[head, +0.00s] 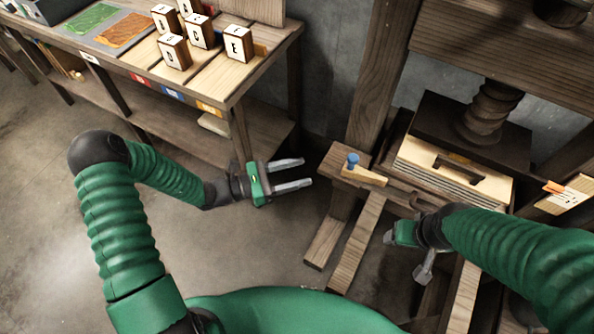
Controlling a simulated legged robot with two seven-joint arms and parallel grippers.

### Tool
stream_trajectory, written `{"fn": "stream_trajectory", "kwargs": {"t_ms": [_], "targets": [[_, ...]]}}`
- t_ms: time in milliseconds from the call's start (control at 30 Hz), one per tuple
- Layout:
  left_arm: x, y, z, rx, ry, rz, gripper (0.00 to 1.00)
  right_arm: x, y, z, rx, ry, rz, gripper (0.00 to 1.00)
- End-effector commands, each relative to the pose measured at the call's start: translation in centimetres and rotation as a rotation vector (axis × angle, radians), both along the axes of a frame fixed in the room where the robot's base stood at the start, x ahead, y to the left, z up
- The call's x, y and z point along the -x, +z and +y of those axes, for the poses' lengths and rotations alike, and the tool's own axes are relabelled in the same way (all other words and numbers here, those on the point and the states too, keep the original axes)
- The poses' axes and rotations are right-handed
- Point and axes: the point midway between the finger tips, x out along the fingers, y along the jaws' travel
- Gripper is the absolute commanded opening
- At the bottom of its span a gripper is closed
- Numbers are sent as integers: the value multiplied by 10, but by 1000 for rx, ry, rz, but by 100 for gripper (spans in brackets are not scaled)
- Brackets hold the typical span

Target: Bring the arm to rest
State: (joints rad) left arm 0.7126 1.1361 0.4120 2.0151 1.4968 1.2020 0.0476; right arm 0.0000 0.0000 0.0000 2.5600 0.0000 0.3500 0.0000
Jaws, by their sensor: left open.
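My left gripper (306,171) is in the middle of the head view. Its two grey fingers are apart and point right, with nothing between them. It is in the air between the bench on the left and the wooden press on the right, touching neither. My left arm is bent, with its elbow at the far left. My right gripper (406,258) is low in front of the press and points down and left.
A wooden bench (255,75) at upper left holds lettered blocks (239,43) and green and orange panels. The wooden press (490,35) has a dark screw (490,110). A blue-topped peg (352,162) stands on its left ledge. Concrete floor (240,245) is clear below my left gripper.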

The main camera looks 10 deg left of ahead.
Motion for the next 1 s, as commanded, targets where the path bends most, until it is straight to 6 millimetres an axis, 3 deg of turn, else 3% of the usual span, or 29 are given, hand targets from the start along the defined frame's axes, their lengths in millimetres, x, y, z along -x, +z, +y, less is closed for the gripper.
{"fn": "stream_trajectory", "kwargs": {"t_ms": [233, 300, 367, 467, 500, 567, 667, 800, 1000], "targets": [[1, 0, -1, -4, -4, 0, 51, 0, 0, 0, 0, 0, 0, 71], [9, -1, -7, -43, -47, -9, 51, 0, 0, 0, 0, 0, 0, 71], [28, -4, -18, -129, -141, -26, 51, 0, 0, 0, 0, 0, 0, 71], [90, -19, -32, -414, -428, -104, 51, 0, 0, 0, 0, 0, 0, 71], [117, -27, -28, -560, -563, -155, 51, 0, 0, 0, 0, 0, 0, 71], [149, -36, -9, -778, -749, -248, 51, 0, 0, 0, 0, 0, 0, 71], [173, -39, 31, -1077, -984, -418, 51, 0, 0, 0, 0, 0, 0, 71], [172, -23, 76, -1396, -1197, -666, 51, 0, 0, 0, 0, 0, 0, 71], [148, 20, 107, -1735, -1374, -1053, 51, 0, 0, 0, 0, 0, 0, 71]]}}
